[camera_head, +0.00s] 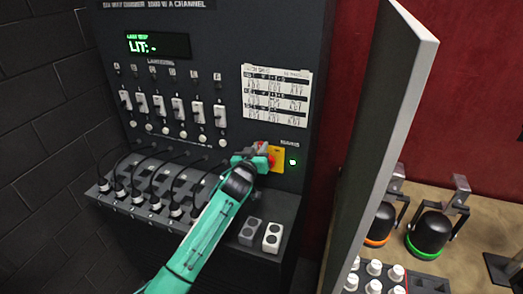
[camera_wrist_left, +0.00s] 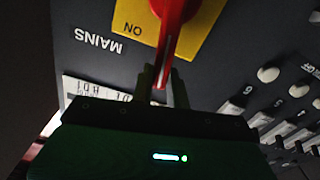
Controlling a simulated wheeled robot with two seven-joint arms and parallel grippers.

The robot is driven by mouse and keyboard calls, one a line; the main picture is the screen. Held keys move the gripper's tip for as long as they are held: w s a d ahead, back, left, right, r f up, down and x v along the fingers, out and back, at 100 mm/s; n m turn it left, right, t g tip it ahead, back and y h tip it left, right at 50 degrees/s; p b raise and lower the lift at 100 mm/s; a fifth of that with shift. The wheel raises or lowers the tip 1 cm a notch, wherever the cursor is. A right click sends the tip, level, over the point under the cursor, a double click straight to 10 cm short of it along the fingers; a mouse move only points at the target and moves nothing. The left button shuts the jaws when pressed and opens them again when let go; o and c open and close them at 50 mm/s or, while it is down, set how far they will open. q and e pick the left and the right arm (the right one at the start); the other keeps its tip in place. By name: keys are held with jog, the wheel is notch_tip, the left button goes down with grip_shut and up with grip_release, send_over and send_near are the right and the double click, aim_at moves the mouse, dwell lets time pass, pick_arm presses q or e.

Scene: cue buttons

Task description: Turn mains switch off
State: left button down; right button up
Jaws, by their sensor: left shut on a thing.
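The mains switch is a red handle on a yellow plate (camera_head: 278,158) at the lower right of the dark dimmer cabinet. In the left wrist view the red handle (camera_wrist_left: 170,30) lies over the yellow plate (camera_wrist_left: 130,15), where "ON" can be read beside the word "MAINS". My left gripper (camera_head: 262,157) reaches the switch from below and is shut on the red handle; in the wrist view its fingers (camera_wrist_left: 162,85) are on either side of the handle's end. A green lamp (camera_head: 293,162) glows right of the plate. My right gripper is not in view.
A row of white sliders (camera_head: 160,105) and a lit "LIT: -" display (camera_head: 158,45) are on the cabinet. Black cables plug into a ledge (camera_head: 150,210) below. A grey panel (camera_head: 385,130) stands to the right, with lamps (camera_head: 432,230) on a table beyond.

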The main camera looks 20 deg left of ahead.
pick_arm(q)
jog(key=a+f+n, duration=0.1)
jog(key=n, duration=0.1)
jog(key=a+f+n+b, duration=0.1)
jog(key=a+n, duration=0.1)
jog(key=n, duration=0.1)
jog(key=a+f+n, duration=0.1)
jog(key=a+n, duration=0.1)
jog(key=n, duration=0.1)
jog(key=shift+w+b, duration=0.1)
jog(key=shift+b, duration=0.2)
jog(key=shift+a+f+n+b, duration=0.25)
jog(key=shift+f+n, duration=0.55)
jog(key=shift+n, duration=0.45)
jog(key=shift+a+f+n+b, duration=0.3)
jog(key=shift+f+n, duration=0.55)
jog(key=shift+n, duration=0.45)
jog(key=shift+a+f+n+b, duration=0.25)
jog(key=shift+f+n, duration=0.55)
jog(key=shift+n, duration=0.45)
jog(key=c, duration=1.4)
grip_release()
jog(key=shift+f, duration=0.1)
jog(key=shift+o, duration=0.2)
